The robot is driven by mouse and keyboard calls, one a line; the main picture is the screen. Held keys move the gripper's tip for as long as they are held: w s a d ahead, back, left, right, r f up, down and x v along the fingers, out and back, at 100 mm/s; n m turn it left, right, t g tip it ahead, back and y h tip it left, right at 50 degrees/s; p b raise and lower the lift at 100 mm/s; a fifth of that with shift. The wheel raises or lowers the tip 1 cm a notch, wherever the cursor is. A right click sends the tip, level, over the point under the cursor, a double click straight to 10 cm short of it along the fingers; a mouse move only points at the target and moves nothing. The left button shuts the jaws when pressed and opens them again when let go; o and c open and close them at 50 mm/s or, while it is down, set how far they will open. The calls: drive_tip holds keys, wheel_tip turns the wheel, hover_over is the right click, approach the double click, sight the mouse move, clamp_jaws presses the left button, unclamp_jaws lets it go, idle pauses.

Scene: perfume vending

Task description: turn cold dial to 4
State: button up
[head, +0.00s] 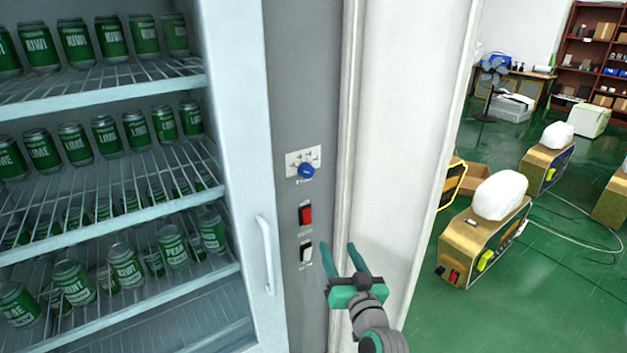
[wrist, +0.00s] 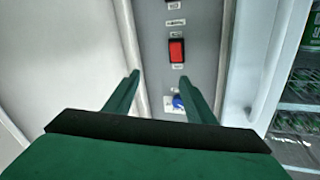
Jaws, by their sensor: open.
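The blue cold dial (head: 306,171) sits on a white scale plate (head: 292,160) on the grey panel right of the fridge door. The scale marks are too small to read. In the wrist view the dial (wrist: 178,101) shows beside the tip of the right-hand finger, which partly hides its plate. My gripper (head: 339,250) is open and empty, with green fingers. In the head view it is below and right of the dial, level with the white switch, and apart from the dial. It also shows in the wrist view (wrist: 159,77).
A red rocker switch (head: 306,214) and a white switch (head: 306,251) are below the dial. The fridge's white handle (head: 265,255) stands out left of them. A white upright (head: 395,150) stands right of the panel. Green floor with gold machines lies further right.

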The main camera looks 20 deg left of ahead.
sight(308, 173)
drive_tip(key=w+a+r+n+g+y, duration=0.1)
drive_tip(key=w+a+r+n+y, duration=0.15)
drive_tip(key=r, duration=0.45)
drive_tip(key=w+a+r+n+g+y, duration=0.1)
drive_tip(key=r+n+g, duration=0.15)
drive_tip(key=r, duration=0.55)
drive_tip(key=shift+t, duration=0.25)
drive_tip(key=x, duration=1)
drive_tip(key=shift+f, duration=0.3)
drive_tip(key=shift+c, duration=0.3)
drive_tip(key=c, duration=1)
